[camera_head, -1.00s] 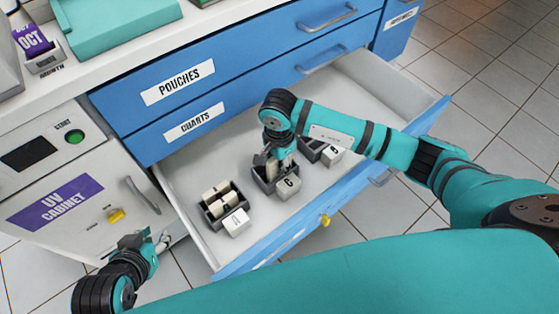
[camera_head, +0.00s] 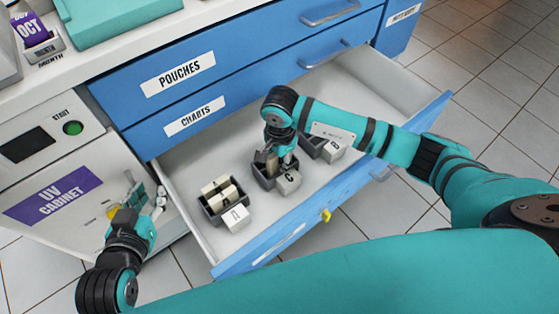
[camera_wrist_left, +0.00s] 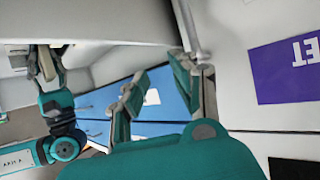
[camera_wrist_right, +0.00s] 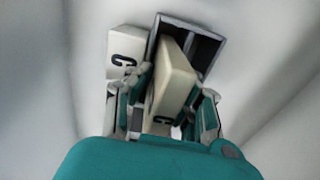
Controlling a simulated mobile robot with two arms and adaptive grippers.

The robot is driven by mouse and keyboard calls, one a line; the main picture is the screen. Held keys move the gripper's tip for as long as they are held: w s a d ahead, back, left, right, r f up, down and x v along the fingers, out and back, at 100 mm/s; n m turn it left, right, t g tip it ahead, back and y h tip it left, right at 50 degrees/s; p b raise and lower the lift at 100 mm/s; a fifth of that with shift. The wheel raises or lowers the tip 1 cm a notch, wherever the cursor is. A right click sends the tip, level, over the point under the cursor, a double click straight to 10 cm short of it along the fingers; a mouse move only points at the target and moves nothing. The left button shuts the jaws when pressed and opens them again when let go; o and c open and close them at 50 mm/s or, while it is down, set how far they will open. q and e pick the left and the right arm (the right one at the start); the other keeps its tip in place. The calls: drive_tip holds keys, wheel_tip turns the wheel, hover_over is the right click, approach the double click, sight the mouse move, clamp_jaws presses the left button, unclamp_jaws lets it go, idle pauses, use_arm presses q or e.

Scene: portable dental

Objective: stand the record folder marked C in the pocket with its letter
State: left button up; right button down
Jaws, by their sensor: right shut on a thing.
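The cream record folder marked C (camera_wrist_right: 172,82) is between the fingers of my right gripper (camera_wrist_right: 163,110), which is shut on it. The folder stands tilted over the grey pocket (camera_wrist_right: 208,52) in the right wrist view, its far end overlapping the opening; how deep it sits I cannot tell. The pocket's white block marked C (camera_wrist_right: 125,50) is beside it. In the head view my right gripper (camera_head: 277,155) is at the middle pocket (camera_head: 262,180), by its C block (camera_head: 289,181). My left gripper (camera_head: 150,212) is open and empty in front of the UV cabinet (camera_head: 55,190).
The drawer's back right is clear. A yellow key-like piece (camera_head: 326,215) is on the drawer front.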

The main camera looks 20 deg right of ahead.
use_arm(q)
drive_tip(key=shift+w+d+r+t, duration=0.15)
drive_tip(key=shift+w+r+t, duration=0.05)
drive_tip(key=shift+t, duration=0.1)
use_arm(e)
drive_tip(key=shift+s+f, duration=0.55)
drive_tip(key=shift+f, duration=0.3)
use_arm(q)
drive_tip(key=shift+w+d+r+t+h+b, duration=0.1)
drive_tip(key=shift+w+r+t+h+b, duration=0.25)
drive_tip(key=shift+r, duration=0.35)
use_arm(e)
drive_tip(key=shift+s+f, duration=0.1)
drive_tip(key=shift+f, duration=0.05)
use_arm(q)
drive_tip(key=shift+w+d+r+t, duration=0.15)
drive_tip(key=shift+w+r+t, duration=0.05)
drive_tip(key=shift+r+t, duration=0.15)
use_arm(e)
drive_tip(key=shift+f, duration=0.15)
use_arm(q)
drive_tip(key=shift+w+f, duration=0.1)
drive_tip(key=shift+w, duration=0.1)
use_arm(e)
drive_tip(key=shift+f, duration=0.15)
